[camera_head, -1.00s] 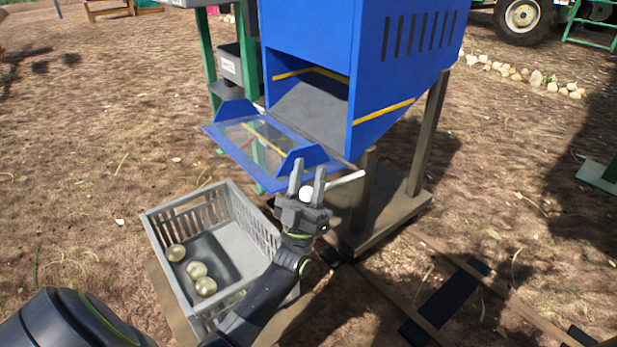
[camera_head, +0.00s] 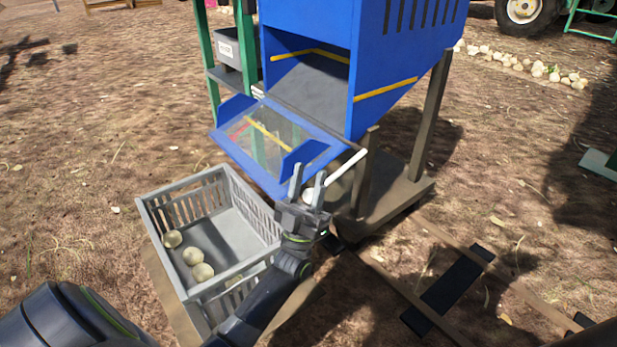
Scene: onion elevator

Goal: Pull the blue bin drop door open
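The blue bin (camera_head: 400,65) stands on wooden legs, its front opening showing a grey chute inside. Its drop door (camera_head: 270,140), a clear panel in a blue frame with side wings, is swung down and slopes outward toward the crate. A white handle bar (camera_head: 345,168) sticks out at the door's right side. My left gripper (camera_head: 307,186) is at the bar's lower left end, with its two fingers apart and pointing up on either side of the white end. Whether the fingers press on it cannot be told. My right gripper is not in view.
A grey crate (camera_head: 155,222) with several onions (camera_head: 192,256) stands below the door, left of my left arm. A green-framed stand with a grey box (camera_head: 228,48) is behind the door. Rails (camera_head: 440,296) run along the ground at right.

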